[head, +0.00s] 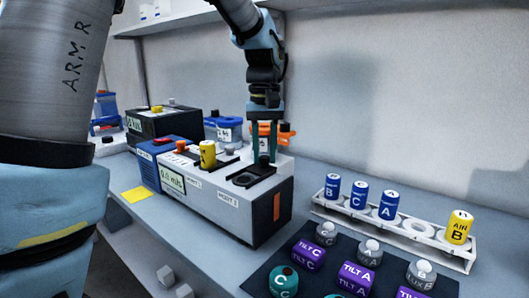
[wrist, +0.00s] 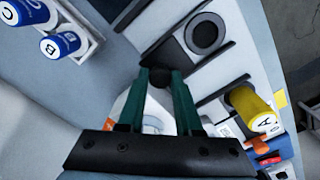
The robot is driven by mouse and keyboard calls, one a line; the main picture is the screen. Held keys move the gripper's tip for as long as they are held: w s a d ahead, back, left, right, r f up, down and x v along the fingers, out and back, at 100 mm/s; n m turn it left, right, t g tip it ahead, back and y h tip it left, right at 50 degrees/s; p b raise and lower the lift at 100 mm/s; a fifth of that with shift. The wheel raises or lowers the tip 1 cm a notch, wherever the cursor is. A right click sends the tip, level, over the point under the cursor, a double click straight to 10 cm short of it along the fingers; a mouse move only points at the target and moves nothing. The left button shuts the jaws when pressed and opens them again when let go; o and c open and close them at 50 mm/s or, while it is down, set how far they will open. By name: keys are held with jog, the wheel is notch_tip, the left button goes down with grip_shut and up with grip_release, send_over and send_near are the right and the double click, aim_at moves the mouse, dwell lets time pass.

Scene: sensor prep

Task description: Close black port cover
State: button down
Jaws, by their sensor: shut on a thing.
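My gripper (head: 263,158) points down over the white analyser box (head: 225,205). In the wrist view my gripper (wrist: 160,78) has its teal fingers closed on a small dark knob (wrist: 158,77), which seems to belong to the black port cover. A black slide plate (head: 260,179) lies on the box top below the fingers. The round dark port (wrist: 206,33) in the plate shows uncovered in the wrist view, apart from the knob; it also shows in the head view (head: 243,180). The fingers hide much of the cover.
A yellow cylinder (head: 208,154) stands upright in the other port of the box. An orange-lidded container (head: 272,130) stands behind the gripper. A white rack (head: 398,234) holds blue and yellow cylinders at right. A dark mat (head: 290,255) with several labelled cylinders lies in front.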

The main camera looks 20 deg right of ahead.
jog(key=s+a, duration=0.2)
jog(key=a, duration=0.3)
jog(key=shift+s+a, duration=0.15)
jog(key=shift+s, duration=0.25)
jog(key=c, duration=0.6)
grip_release()
notch_tip(320, 180, up, 11)
jog(key=shift+f+b, duration=0.1)
jog(key=shift+b, duration=0.25)
jog(key=shift+s, duration=0.1)
